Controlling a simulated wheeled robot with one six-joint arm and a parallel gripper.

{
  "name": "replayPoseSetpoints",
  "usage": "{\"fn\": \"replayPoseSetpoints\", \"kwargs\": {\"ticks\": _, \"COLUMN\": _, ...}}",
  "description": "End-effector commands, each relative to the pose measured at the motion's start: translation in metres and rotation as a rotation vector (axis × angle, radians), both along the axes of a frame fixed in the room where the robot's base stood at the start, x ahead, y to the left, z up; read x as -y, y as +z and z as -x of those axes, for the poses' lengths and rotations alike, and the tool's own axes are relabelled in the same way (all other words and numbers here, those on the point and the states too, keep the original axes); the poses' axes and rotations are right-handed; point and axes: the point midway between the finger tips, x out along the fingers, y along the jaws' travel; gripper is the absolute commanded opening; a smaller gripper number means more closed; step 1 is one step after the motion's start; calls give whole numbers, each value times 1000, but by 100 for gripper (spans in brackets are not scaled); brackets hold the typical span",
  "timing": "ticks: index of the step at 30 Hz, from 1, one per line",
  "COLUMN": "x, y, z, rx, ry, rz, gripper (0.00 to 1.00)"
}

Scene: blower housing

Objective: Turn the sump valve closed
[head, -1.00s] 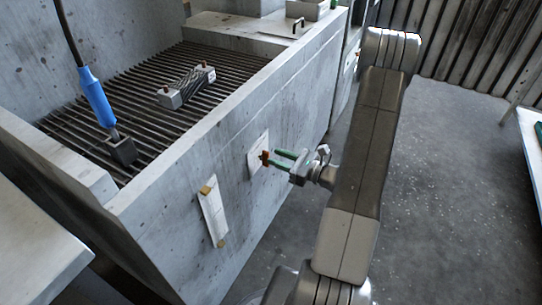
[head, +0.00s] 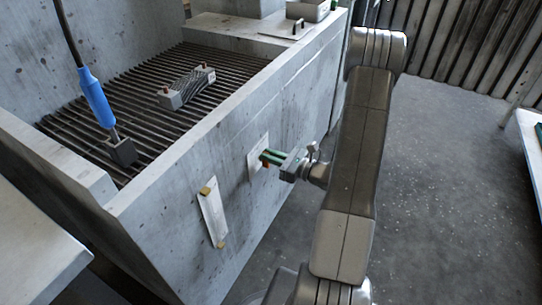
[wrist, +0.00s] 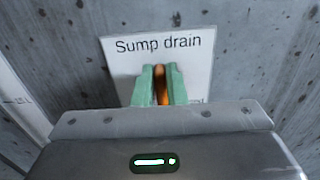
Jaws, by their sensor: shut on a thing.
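The sump valve's orange handle (wrist: 160,84) shows in the wrist view between the two green fingers of my gripper (wrist: 159,88). It stands in front of a white plate (wrist: 190,52) lettered "Sump drain" on the concrete wall. My gripper is shut on the handle, a finger on each side. The valve's body and the lower lettering of the plate are mostly hidden behind my gripper.
A white strip with yellowish ends (head: 213,217) is on the wall to the left of the valve. Above is a slatted grate (head: 145,100) with a blue-handled tool (head: 97,98) and a grey block (head: 187,88). Open floor (head: 440,190) lies to the right.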

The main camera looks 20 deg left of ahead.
Motion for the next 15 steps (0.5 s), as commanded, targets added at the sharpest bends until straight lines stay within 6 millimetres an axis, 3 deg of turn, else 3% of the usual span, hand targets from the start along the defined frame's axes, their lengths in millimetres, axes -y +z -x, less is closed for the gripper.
{"fn": "replayPoseSetpoints", "kwargs": {"ticks": 8, "x": 0, "y": 2, "z": -2, "rx": -80, "ry": 0, "rz": -5, "gripper": 0}}
{"fn": "replayPoseSetpoints", "kwargs": {"ticks": 15, "x": 1, "y": 2, "z": -7, "rx": -259, "ry": 0, "rz": -19, "gripper": 0}}
